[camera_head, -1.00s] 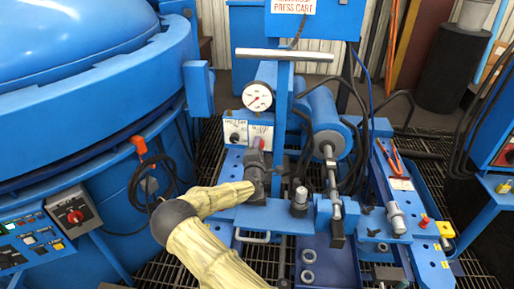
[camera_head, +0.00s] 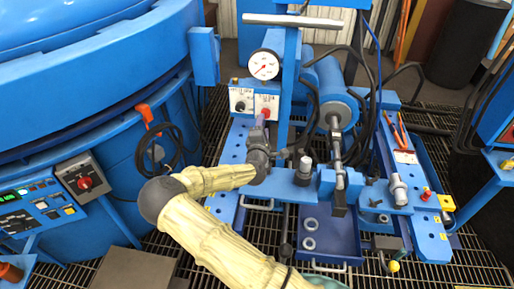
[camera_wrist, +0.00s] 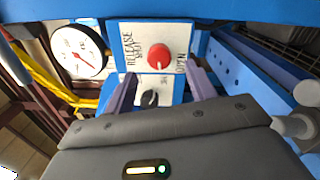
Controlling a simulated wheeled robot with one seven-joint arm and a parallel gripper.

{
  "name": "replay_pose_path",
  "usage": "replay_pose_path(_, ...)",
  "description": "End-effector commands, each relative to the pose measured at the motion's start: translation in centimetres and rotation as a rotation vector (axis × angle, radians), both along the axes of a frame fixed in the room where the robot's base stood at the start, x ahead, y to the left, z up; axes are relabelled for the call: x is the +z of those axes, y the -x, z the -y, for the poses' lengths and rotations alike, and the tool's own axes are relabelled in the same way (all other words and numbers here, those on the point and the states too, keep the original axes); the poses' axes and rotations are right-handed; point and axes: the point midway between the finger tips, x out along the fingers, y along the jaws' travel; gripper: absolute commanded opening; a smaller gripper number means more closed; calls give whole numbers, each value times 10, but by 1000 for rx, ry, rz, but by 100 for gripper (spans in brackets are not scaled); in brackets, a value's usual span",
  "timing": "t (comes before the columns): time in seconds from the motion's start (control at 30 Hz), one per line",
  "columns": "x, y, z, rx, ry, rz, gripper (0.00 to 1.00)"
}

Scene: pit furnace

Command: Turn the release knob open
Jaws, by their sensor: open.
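The release knob (camera_wrist: 159,56) is red and round, on a white plate (camera_wrist: 130,34) lettered RELEASE, SHUT and OPEN in the wrist view. The lettering runs sideways, with OPEN on the right. A pale mark shows at the knob's lower edge; I cannot tell its setting for sure. My gripper (camera_wrist: 161,86) is open, with one finger on either side of the knob in the picture and nothing between the tips. Whether the fingers reach around it is unclear. In the head view my gripper (camera_head: 262,132) is just in front of the red knob (camera_head: 265,113), partly hiding it.
A black knob (camera_wrist: 150,98) on a second plate is close to the red one, beside the left finger. A dial gauge (camera_head: 264,64) stands above the panel, under a grey bar (camera_head: 291,20). A blue cylinder (camera_head: 333,95) and hoses are at the right.

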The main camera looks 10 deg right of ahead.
Motion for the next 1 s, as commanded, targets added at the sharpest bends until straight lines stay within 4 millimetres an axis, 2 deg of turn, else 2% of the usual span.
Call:
replay_pose_path(0.2,-2,41,-20,10,2,-3,55)
replay_pose_path(0.5,-4,92,-37,11,1,-1,55)
replay_pose_path(0.67,-5,103,-40,10,0,-1,55)
replay_pose_path(1.0,-5,103,-39,8,0,0,55)
